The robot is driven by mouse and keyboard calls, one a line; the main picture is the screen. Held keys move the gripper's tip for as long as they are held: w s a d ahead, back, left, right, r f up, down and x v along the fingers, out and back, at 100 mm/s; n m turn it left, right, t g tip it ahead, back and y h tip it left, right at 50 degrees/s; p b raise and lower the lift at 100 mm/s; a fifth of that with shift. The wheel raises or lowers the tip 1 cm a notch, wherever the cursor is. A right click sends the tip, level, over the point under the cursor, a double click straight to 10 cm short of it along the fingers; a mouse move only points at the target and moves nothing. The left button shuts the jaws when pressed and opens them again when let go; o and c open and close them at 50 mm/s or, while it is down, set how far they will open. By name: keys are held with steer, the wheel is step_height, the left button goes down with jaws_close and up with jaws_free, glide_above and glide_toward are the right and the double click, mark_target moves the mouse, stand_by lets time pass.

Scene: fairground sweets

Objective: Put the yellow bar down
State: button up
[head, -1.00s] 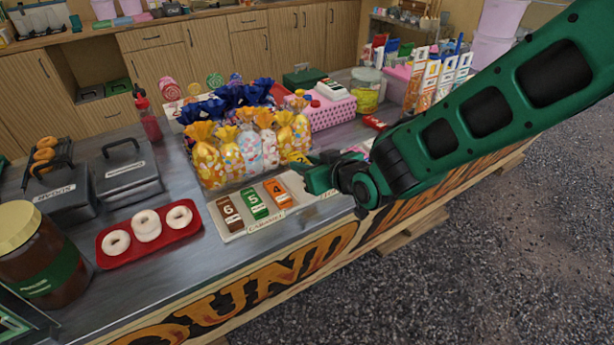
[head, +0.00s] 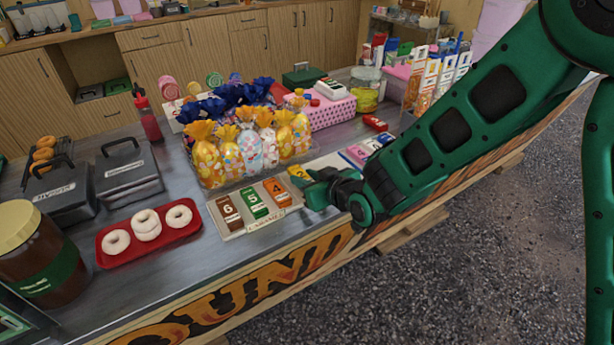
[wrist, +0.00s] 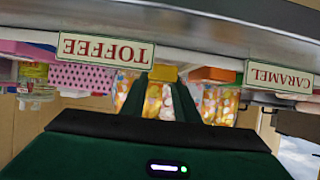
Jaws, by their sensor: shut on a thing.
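The yellow bar (head: 297,171) is in the jaws of my gripper (head: 305,176), partly hidden by the fingers. In the upside-down wrist view, its yellow end (wrist: 163,73) shows between the fingertips (wrist: 163,82). The gripper is low at the right end of the caramel tray (head: 240,231), beside the orange bar (head: 277,191). The orange bar also shows in the wrist view (wrist: 212,74). The green bar (head: 253,203) and brown bar (head: 229,212) lie further left on this tray. I cannot tell whether the yellow bar touches a surface.
Bagged sweets (head: 250,150) stand close behind the trays. The toffee label (wrist: 105,51) is left of the yellow bar in the wrist view, the caramel label (wrist: 279,77) right. Purple and blue bars (head: 362,151) lie beyond my gripper. Doughnuts sit on a red tray (head: 150,247).

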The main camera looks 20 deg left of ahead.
steer(key=shift+f, duration=0.15)
steer(key=o, duration=1.1)
steer(key=shift+r, duration=0.3)
steer(key=v, duration=1.2)
steer(key=shift+r, duration=0.3)
